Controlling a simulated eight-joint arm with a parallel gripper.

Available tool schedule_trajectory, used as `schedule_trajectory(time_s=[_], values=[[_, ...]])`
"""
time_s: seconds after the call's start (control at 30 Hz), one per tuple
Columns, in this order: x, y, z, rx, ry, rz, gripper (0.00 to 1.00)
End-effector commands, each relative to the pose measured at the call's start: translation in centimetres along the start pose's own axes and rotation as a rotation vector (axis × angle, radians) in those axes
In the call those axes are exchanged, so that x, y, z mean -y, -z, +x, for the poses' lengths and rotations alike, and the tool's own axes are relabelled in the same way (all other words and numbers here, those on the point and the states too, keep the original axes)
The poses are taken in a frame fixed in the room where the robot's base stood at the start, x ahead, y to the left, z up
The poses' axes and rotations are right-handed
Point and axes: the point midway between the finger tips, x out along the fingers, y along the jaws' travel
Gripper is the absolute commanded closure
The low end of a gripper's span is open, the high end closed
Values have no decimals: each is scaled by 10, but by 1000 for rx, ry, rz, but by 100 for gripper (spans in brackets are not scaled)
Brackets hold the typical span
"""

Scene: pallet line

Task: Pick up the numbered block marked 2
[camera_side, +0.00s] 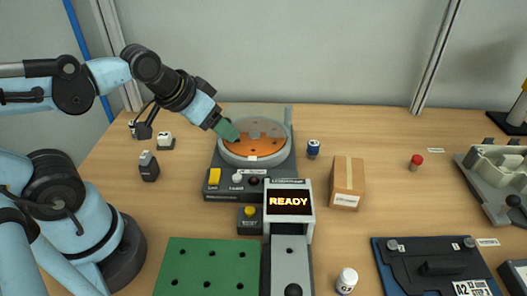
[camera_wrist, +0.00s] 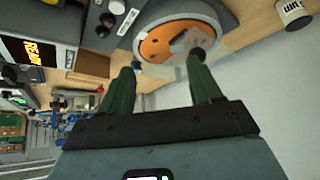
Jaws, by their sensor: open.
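My gripper (camera_side: 227,130) has green fingers and is over the left part of the round turntable with the orange disc (camera_side: 262,147). In the wrist view, the two fingers of my gripper (camera_wrist: 161,62) are apart, with nothing held between them. Several small dark and white blocks stand on the table left of the turntable: a dark one with a grey top (camera_side: 149,168), a white-topped one (camera_side: 166,141), and another partly behind my arm (camera_side: 133,127). I cannot read a 2 on any of them.
The lit READY display (camera_side: 290,202) stands in front of the turntable. A green holed board (camera_side: 207,270) is at the front.

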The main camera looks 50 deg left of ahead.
Motion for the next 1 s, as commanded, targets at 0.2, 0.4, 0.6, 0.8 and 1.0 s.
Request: schedule_trajectory(time_s=[0.2,0.4,0.6,0.8,1.0], values=[[52,8,1,136,92,-179,36],[128,2,-1,329,192,-453,36],[192,-18,-6,488,245,-695,36],[220,-33,-10,564,261,-815,36],[224,-44,2,574,262,-830,36]])
